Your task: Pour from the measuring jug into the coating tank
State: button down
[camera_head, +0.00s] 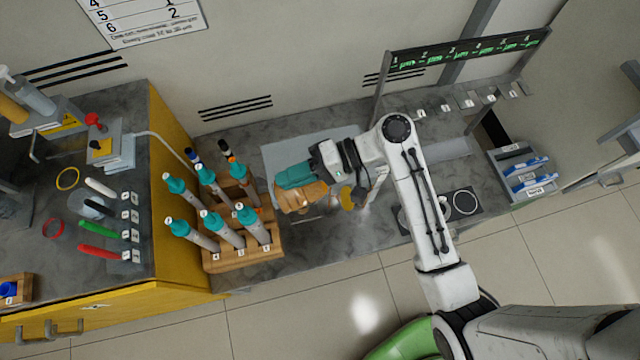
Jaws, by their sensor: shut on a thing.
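My gripper (314,172) is over the middle of the bench, at the end of my white arm. It is shut on a teal-and-tan thing (300,194), seen from above and partly covered by my wrist. I cannot tell surely whether this is the measuring jug. A small amber thing (348,198) shows just right of it, partly hidden by my arm; what it is stays unclear. I cannot pick out the coating tank with certainty. A wooden rack (240,258) close to the left of my gripper holds several teal-topped rods (187,231), tilted in the view.
A yellow-sided cabinet (172,215) stands left, with coloured handles, rings and bottles on its top. A frame with a green-lit display (465,50) rises at the back right. A tray with blue items (525,170) is at the right. A dark plate (470,204) lies near my arm.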

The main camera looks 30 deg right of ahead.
dwell(0.9)
jog(key=shift+w+a+f+h, duration=0.2)
jog(key=shift+a+h, duration=0.3)
jog(key=shift+a, duration=0.05)
jog(key=shift+w+a+f+g+h, duration=0.15)
jog(key=shift+a+f+g+h, duration=0.25)
jog(key=shift+h, duration=0.3)
